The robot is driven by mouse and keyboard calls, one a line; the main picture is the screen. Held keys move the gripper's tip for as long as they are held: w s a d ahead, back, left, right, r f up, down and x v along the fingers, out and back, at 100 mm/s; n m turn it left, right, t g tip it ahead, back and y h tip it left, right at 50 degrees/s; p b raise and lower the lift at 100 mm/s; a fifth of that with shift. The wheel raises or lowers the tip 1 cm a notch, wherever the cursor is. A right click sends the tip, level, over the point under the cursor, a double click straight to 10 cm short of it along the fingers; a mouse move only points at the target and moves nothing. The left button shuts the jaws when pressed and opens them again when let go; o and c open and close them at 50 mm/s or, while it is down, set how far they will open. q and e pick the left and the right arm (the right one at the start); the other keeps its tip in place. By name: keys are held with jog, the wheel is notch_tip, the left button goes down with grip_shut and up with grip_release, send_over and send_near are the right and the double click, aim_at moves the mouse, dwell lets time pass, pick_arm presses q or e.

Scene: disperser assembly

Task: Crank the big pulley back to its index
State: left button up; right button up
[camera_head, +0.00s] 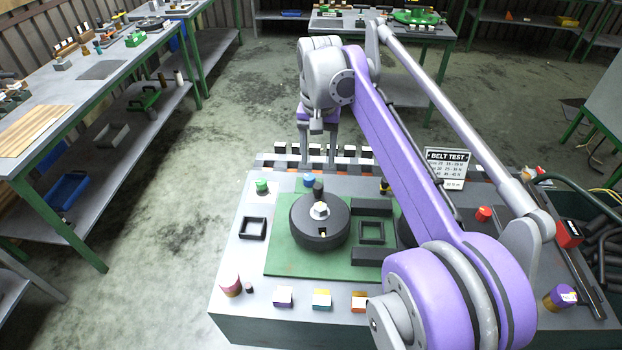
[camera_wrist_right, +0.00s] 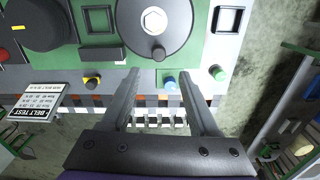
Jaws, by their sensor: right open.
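The big pulley (camera_head: 300,236) is a thick dark disc on a green plate (camera_head: 283,262), with a pale hex nut at its hub. It also shows at the top of the right wrist view (camera_wrist_right: 180,32). A dark upright crank knob (camera_head: 318,188) stands at its far rim; it shows in the wrist view (camera_wrist_right: 158,54) too. My right gripper (camera_head: 318,163) is open and empty, pointing down beyond the pulley's far side. In the wrist view its fingertips (camera_wrist_right: 160,74) are apart, on either side of the knob's line, with no contact visible. I cannot make out an index mark for certain. My left gripper is out of view.
Blue (camera_head: 309,180) and green (camera_head: 262,186) buttons stand near the far edge, by a row of black and white blocks (camera_head: 350,165). A belt test sign (camera_head: 446,168) stands right. A second dark disc (camera_wrist_right: 35,24) is partly hidden by my arm in the head view.

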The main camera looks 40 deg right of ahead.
aim_at(318, 185)
jog(key=f, duration=0.9)
jog(key=shift+s+f+b, duration=0.25)
jog(key=shift+f+b, duration=0.05)
jog(key=shift+f, duration=0.1)
grip_shut()
dwell(0.9)
